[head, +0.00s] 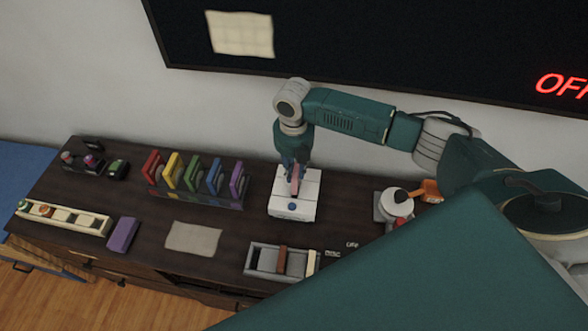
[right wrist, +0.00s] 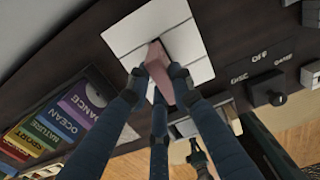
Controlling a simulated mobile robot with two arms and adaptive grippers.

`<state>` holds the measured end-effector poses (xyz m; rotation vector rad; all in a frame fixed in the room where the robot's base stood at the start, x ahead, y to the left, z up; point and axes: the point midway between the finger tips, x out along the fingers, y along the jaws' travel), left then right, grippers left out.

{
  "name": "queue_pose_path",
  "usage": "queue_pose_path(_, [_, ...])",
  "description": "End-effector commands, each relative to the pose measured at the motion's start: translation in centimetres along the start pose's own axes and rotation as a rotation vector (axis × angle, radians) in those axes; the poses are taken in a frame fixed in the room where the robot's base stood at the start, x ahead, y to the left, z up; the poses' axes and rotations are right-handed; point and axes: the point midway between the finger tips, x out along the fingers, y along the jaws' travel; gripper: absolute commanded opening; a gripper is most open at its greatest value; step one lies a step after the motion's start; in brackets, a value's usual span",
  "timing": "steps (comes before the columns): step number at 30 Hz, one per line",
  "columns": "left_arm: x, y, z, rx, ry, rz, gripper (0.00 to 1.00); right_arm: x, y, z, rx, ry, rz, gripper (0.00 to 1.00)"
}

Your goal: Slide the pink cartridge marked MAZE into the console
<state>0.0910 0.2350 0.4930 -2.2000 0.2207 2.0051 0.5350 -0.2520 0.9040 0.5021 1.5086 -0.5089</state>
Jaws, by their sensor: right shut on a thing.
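My right gripper (head: 294,170) is shut on the pink cartridge (head: 295,187), directly over the white console (head: 310,186). In the right wrist view the fingers (right wrist: 164,80) grip both sides of the cartridge (right wrist: 157,60), whose far end lies against the top of the console (right wrist: 188,42). The cartridge stands up from the console's middle; I cannot tell whether its lower end is in a slot. Its MAZE marking is not readable. A round blue button (head: 292,206) is on the console's front. My left gripper is out of view.
A rack of coloured cartridges (head: 196,180) stands left of the console. A grey tray with a brown block (head: 266,262) lies in front of it. A white and orange device (head: 396,204) stands to the right. A paper sheet (head: 193,238) and purple block (head: 122,234) lie front left.

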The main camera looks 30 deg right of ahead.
Motion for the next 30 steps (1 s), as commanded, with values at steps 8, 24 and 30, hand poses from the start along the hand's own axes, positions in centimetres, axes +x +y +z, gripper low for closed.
queue_pose_path(8, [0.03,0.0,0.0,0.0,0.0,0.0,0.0,0.01,0.01,-0.02,0.0,0.0,0.0,0.0])
queue_pose_path(24, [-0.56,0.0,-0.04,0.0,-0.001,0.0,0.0,0.03,0.0,-0.04,0.0,0.001,0.0,0.0])
queue_pose_path(30, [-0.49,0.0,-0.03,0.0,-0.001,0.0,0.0,0.12,0.01,-0.04,0.0,0.001,0.0,0.0])
